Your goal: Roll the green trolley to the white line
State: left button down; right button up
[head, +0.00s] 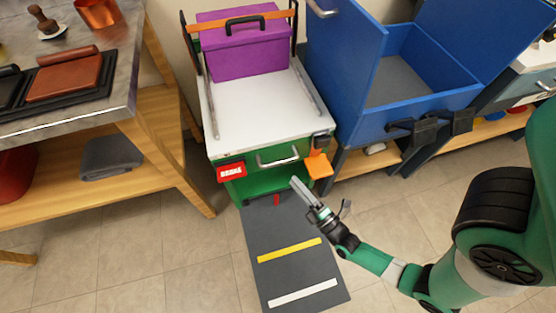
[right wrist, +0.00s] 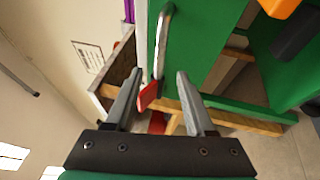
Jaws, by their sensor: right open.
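The green trolley (head: 240,187) stands at the back middle with a white top and a silver handle (head: 278,160) on its front. The handle also shows in the right wrist view (right wrist: 162,40). A red brake label (head: 231,171) is on its front left. My left gripper is not in view.
A purple box (head: 243,50) sits on the trolley top. A blue open chest (head: 355,75) stands close on the right. A wooden workbench (head: 150,130) stands on the left. An orange flap (head: 319,165) sticks out at the trolley's front right. The mat is clear of objects beyond my arm.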

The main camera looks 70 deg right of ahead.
aim_at(277, 161)
jog(key=b+x, duration=0.2)
jog(key=x, duration=0.7)
jog(key=shift+w+d, duration=0.15)
jog(key=shift+w, duration=0.35)
grip_shut()
dwell(0.6)
